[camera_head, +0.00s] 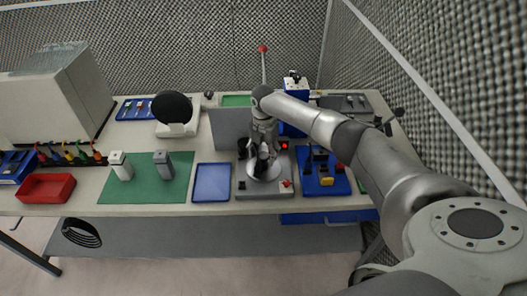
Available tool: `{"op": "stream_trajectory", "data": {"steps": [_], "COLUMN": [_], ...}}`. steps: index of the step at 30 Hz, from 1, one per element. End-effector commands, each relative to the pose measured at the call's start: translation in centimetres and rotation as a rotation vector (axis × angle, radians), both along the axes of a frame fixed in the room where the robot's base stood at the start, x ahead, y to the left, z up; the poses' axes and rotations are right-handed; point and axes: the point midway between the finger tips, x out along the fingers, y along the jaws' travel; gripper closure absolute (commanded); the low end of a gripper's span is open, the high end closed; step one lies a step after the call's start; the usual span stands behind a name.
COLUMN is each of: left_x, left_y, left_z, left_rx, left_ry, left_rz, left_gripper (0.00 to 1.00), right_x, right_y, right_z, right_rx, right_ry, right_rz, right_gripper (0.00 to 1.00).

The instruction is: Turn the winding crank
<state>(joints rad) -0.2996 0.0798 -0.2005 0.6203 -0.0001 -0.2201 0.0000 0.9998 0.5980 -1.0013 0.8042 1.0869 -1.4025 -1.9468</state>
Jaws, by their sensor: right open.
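My right arm reaches in from the right. Its gripper (262,172) points down, open, over a round pale disc (246,184) on a grey base plate (262,194) near the table's front edge. I cannot tell whether the fingers touch anything there. The gripper hides the middle of the disc, and no crank handle shows clearly under it. A grey box (350,104) at the back right has a dark handle-like part (388,122) at its right side; I cannot tell if this is the winding crank. My left gripper is not in view.
A blue tray (212,183) lies left of the plate, and a blue board (322,180) with small blocks lies right. A grey upright panel (230,128) stands behind. A green mat (146,190) holds two upright blocks. A red bin (46,188) sits far left.

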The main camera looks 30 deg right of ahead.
Motion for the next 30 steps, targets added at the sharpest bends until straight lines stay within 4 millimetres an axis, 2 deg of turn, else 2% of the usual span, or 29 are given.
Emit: {"op": "stream_trajectory", "data": {"steps": [7, 18, 30], "left_x": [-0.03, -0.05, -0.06], "left_y": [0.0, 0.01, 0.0], "left_z": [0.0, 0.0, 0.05], "left_rx": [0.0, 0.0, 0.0], "left_ry": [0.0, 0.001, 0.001], "left_rz": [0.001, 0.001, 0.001], "left_gripper": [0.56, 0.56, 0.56], "right_x": [-0.02, 0.0, 0.0], "right_y": [0.01, 0.01, 0.01], "right_z": [-0.09, -0.05, -0.02], "right_rx": [0.0, 0.0, 0.0], "right_ry": [0.0, 0.001, 0.0], "right_rz": [0.0, 0.0, -0.044], "right_gripper": [0.43, 0.9, 0.9]}}
